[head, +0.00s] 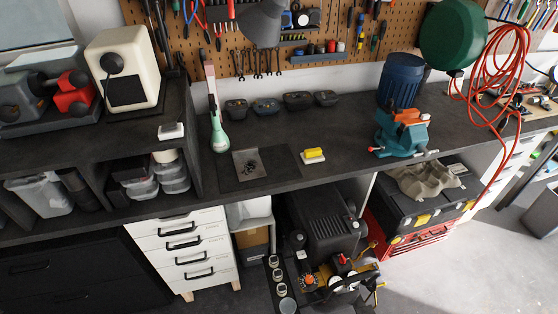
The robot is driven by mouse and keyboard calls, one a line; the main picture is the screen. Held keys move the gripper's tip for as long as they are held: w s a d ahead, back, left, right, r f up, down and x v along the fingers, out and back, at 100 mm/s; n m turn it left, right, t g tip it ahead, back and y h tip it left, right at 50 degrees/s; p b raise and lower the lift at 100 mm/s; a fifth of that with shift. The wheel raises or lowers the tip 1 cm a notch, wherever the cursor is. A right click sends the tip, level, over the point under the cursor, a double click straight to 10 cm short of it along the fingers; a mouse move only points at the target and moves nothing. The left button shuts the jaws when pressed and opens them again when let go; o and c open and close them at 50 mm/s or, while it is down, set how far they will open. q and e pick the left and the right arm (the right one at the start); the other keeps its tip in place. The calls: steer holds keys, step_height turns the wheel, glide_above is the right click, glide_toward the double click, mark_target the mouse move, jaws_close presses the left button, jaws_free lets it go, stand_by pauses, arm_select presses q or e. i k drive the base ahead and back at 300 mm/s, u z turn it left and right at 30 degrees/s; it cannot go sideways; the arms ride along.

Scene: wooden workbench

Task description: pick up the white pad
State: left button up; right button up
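A small white pad-like block (171,131) lies near the front edge of the raised left section of the dark workbench, in front of the cream machine. A second small item, a yellow block with a white layer under it (313,156), lies near the front edge of the lower bench top. I cannot tell from this view alone which of the two is the white pad. Neither of my grippers shows in the head view, and nothing is touching either item.
A dark mat (258,168) with a metal plate lies left of the yellow block, beside a green-and-white bottle-like tool (218,135). Several dark battery-like blocks (267,105) line the back. A blue vise (402,135) stands to the right. The bench between is mostly clear.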

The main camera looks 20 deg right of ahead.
mark_target(309, 156)
steer(key=u, duration=0.75)
steer(key=k, duration=1)
steer(key=u, duration=1.3)
steer(key=i, duration=1.3)
steer(key=z, duration=1.6)
steer(key=i, duration=0.95)
steer(key=z, duration=1)
